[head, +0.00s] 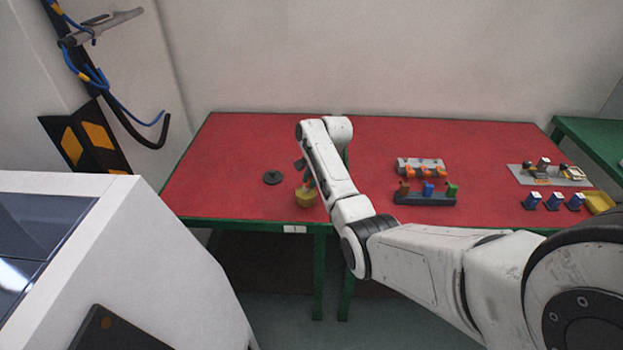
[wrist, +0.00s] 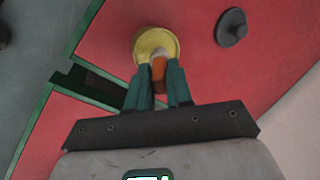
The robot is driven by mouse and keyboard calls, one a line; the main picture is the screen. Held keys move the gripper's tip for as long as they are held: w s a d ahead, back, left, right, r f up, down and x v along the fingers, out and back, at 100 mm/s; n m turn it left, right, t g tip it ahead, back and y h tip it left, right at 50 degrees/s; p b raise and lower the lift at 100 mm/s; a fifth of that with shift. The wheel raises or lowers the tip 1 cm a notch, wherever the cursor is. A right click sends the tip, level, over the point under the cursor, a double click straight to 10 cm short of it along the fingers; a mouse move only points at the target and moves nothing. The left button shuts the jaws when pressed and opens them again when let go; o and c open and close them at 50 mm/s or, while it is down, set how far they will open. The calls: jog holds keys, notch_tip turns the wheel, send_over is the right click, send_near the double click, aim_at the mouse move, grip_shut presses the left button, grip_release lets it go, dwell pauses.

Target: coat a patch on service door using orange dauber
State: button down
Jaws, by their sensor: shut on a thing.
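My gripper (wrist: 158,88) is shut on the orange dauber (wrist: 158,68) in the wrist view. The dauber's far end is over or inside a round yellow pot (wrist: 155,42); whether it touches the bottom cannot be told. In the head view the yellow pot (head: 306,198) stands near the front edge of the red-topped table, and my arm partly covers the gripper there. A dark grey round lid (head: 272,177) lies beside the pot, also in the wrist view (wrist: 231,27). I cannot tell which surface is the service door.
A dark holder (head: 425,199) with coloured blocks and a grey plate with orange pieces (head: 420,168) are on the table (head: 240,150). Blue-sided items (head: 553,201) and a yellow tray (head: 599,202) are at the right. A white cabinet (head: 150,260) stands at the front left.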

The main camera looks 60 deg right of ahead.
aim_at(311, 177)
jog(key=shift+f, duration=0.45)
dwell(0.7)
jog(key=shift+r, duration=0.1)
notch_tip(311, 177, up, 5)
jog(key=p, duration=0.4)
jog(key=shift+r+p, duration=0.35)
jog(key=shift+r, duration=0.6)
dwell(0.3)
